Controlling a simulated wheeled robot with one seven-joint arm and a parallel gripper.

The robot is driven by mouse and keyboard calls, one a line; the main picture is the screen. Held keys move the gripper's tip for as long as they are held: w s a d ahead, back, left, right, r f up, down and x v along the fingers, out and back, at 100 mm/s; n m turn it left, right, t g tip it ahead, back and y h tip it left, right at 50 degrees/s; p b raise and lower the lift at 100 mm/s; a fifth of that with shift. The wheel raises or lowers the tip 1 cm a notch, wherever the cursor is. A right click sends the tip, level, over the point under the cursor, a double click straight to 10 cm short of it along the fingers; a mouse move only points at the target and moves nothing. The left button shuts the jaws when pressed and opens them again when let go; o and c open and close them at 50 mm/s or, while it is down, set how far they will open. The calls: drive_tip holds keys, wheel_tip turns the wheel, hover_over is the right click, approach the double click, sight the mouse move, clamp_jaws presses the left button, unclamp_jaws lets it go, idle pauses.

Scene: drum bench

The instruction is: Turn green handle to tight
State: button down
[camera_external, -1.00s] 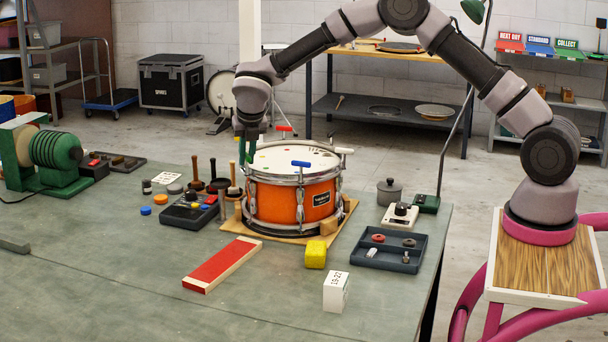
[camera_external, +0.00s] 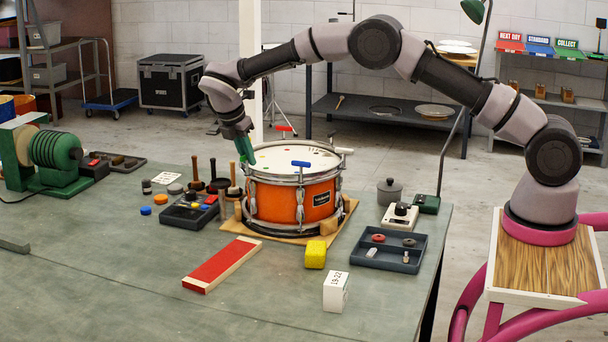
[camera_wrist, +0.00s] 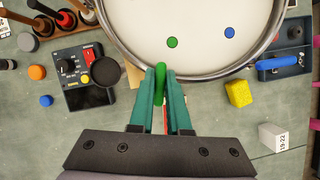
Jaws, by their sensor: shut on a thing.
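The orange snare drum (camera_external: 308,203) stands on a wooden board on the bench. Its white head with a green dot and a blue dot shows in the wrist view (camera_wrist: 205,40). The green handle (camera_wrist: 160,84) is at the drum's near rim in the wrist view, between the green fingers of my gripper (camera_wrist: 161,82). The fingers are shut on the handle. In the external view my gripper (camera_external: 246,152) tilts down at the left side of the drum rim and hides most of the handle. A blue handle (camera_external: 301,164) sits on the front rim.
Left of the drum are a dark control box (camera_external: 189,210) and several upright wooden-handled tools (camera_external: 213,172). In front lie a red block (camera_external: 222,264), a yellow block (camera_external: 316,254) and a white numbered block (camera_external: 336,291). A grey tray (camera_external: 390,249) is at right.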

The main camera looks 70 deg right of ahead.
drive_tip(key=m+g, duration=0.1)
drive_tip(key=m, duration=0.2)
drive_tip(key=m+g+y, duration=0.1)
drive_tip(key=m, duration=0.1)
drive_tip(key=shift+f+m, duration=0.15)
drive_tip(key=shift+m, duration=0.25)
drive_tip(key=m, duration=0.2)
drive_tip(key=m+g+y, duration=0.1)
drive_tip(key=m, duration=0.1)
drive_tip(key=shift+m+y, duration=0.3)
drive_tip(key=shift+a, duration=0.1)
drive_tip(key=c, duration=0.9)
unclamp_jaws()
